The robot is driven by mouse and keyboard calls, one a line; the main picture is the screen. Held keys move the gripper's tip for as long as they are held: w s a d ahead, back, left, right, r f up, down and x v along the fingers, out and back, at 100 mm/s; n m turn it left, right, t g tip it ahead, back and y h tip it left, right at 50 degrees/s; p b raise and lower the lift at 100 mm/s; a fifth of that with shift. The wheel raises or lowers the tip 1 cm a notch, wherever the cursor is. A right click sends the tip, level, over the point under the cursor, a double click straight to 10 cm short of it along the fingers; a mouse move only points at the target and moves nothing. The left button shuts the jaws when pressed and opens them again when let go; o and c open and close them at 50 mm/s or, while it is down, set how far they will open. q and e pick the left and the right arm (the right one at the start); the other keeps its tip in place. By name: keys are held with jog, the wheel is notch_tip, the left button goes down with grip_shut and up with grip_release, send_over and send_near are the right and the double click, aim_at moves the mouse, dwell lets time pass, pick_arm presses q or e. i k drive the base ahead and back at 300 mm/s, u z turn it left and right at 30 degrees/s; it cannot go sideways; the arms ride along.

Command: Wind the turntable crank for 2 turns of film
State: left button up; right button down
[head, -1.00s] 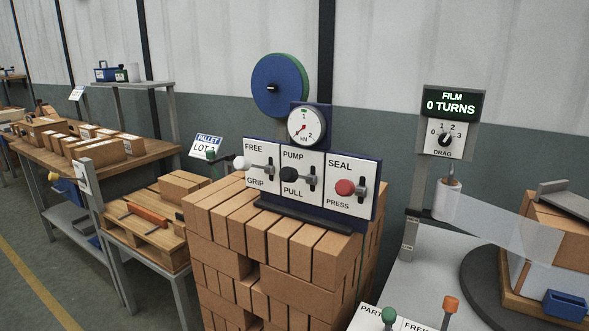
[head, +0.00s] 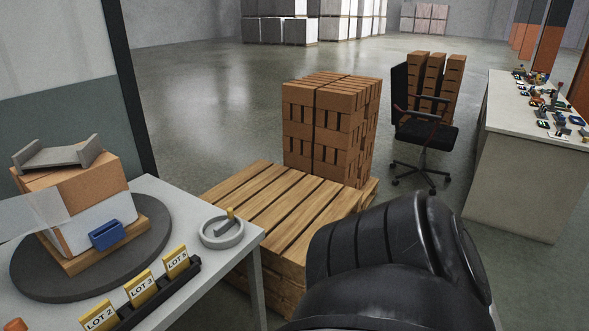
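The turntable (head: 150,258) is a dark grey disc on a light table at the left. On it a small wooden base carries a brick-coloured load (head: 100,182), partly wrapped in whitish film (head: 32,215) that runs off the left edge. A round grey piece with a short yellow-tipped bar (head: 222,231) sits at the table's right corner; I cannot tell whether it is the crank. An orange knob (head: 15,325) shows at the bottom left edge. Neither gripper is in view; a black link of my arm fills the lower right.
A grey channel piece (head: 57,154) lies on the load and a blue block (head: 106,235) is at its front. A rack of yellow lot cards (head: 142,287) lines the table front. Beyond are a wooden pallet (head: 262,197), a brick stack (head: 325,125), an office chair (head: 425,130) and a counter (head: 525,170).

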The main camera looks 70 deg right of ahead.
aim_at(220, 231)
jog(key=z, duration=1.8)
